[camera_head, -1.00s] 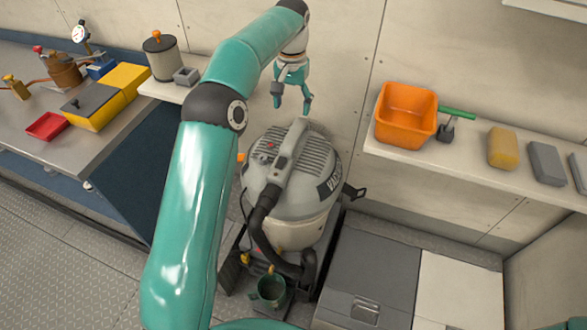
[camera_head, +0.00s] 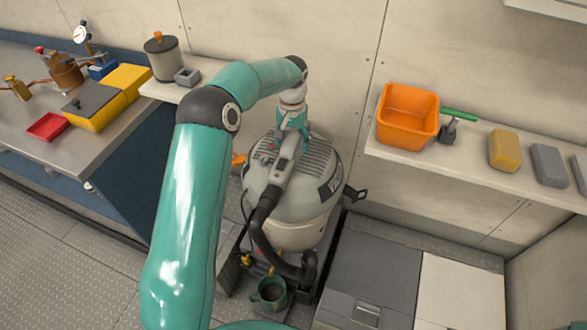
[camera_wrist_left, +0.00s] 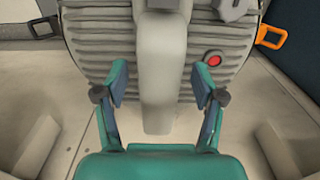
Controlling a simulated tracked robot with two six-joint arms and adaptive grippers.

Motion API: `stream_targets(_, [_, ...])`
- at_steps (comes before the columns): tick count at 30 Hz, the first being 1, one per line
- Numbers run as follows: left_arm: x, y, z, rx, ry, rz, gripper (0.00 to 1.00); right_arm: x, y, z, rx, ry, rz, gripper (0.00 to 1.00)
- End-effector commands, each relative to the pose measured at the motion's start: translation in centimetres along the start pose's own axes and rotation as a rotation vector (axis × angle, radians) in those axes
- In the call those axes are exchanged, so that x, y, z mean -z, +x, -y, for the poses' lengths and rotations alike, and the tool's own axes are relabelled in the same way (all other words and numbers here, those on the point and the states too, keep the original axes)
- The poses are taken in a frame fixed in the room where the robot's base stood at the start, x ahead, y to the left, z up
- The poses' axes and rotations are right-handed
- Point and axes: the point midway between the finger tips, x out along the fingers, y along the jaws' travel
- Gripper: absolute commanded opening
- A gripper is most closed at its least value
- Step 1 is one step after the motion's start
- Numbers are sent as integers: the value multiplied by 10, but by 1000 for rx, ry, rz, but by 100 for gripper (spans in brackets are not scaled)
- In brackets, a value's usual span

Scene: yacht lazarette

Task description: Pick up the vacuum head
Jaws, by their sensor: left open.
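The vacuum head (camera_head: 315,160) is the grey ribbed top of the vacuum, with a raised handle (camera_head: 285,163) along its middle. It sits on the rounded vacuum body (camera_head: 300,232). My left gripper (camera_head: 291,128) is above the back end of the handle and partly hides it. In the left wrist view, the open fingers of my left gripper (camera_wrist_left: 160,80) are on either side of the pale handle (camera_wrist_left: 162,50), with visible gaps. The ribbed head (camera_wrist_left: 100,50) and a red button (camera_wrist_left: 212,58) show behind them. My right gripper is not in view.
A shelf on the right holds an orange bin (camera_head: 407,117) and sponges. A bench (camera_head: 120,120) stands left.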

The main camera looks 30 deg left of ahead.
Motion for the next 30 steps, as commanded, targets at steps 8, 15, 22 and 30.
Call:
stream_targets(8, [0, 0, 0, 0, 1, 0, 54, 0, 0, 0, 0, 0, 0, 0])
stream_targets(15, [0, 0, 0, 0, 1, 0, 14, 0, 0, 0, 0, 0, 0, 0])
stream_targets(22, [0, 0, -1, 0, 2, 1, 0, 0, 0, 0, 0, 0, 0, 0])
stream_targets(30, [2, -4, -1, 0, 1, -7, 0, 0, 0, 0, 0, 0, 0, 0])
